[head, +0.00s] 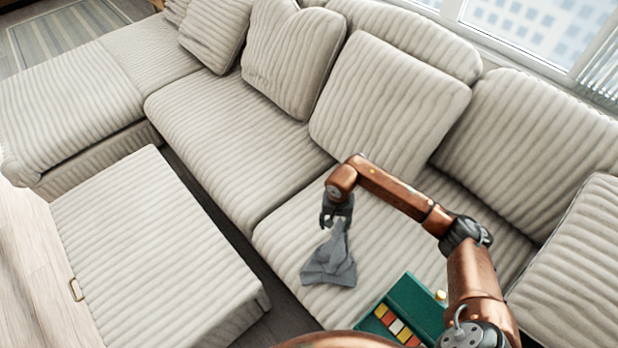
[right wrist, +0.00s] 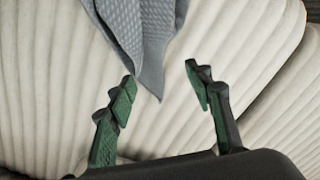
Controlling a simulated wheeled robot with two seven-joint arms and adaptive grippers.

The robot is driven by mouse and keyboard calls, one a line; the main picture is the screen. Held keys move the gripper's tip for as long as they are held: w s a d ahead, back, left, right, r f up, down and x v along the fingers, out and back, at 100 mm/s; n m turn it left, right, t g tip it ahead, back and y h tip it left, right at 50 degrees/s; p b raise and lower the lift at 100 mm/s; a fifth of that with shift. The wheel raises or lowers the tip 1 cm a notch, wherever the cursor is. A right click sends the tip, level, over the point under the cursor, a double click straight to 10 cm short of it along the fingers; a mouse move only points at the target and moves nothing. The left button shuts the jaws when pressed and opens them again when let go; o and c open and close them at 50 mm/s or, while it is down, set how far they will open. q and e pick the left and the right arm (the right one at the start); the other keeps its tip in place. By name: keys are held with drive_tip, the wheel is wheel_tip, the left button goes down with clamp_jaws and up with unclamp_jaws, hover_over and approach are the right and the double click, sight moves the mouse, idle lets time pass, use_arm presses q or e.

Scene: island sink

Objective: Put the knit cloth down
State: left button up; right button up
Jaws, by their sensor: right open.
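The knit cloth (head: 330,262) is grey-blue and lies crumpled on the sofa seat, with a peak rising toward my right gripper (head: 337,222). In the right wrist view, my right gripper (right wrist: 160,82) has its two green-padded fingers spread wide. The cloth (right wrist: 140,40) shows at the top there, its pointed tip reaching down to about the opening between the fingertips. The fingers are not closed on it. Whether the peak touches a finger I cannot tell. My left gripper is in neither view.
A green case (head: 408,308) with coloured blocks sits on the sofa seat to the right of the cloth. Striped cushions (head: 388,100) line the sofa back. A striped ottoman (head: 150,250) stands at the left, across a narrow floor gap. The seat left of the cloth is clear.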

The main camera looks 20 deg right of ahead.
drive_tip(key=shift+r, duration=0.1)
wheel_tip(320, 180, up, 12)
idle(0.5)
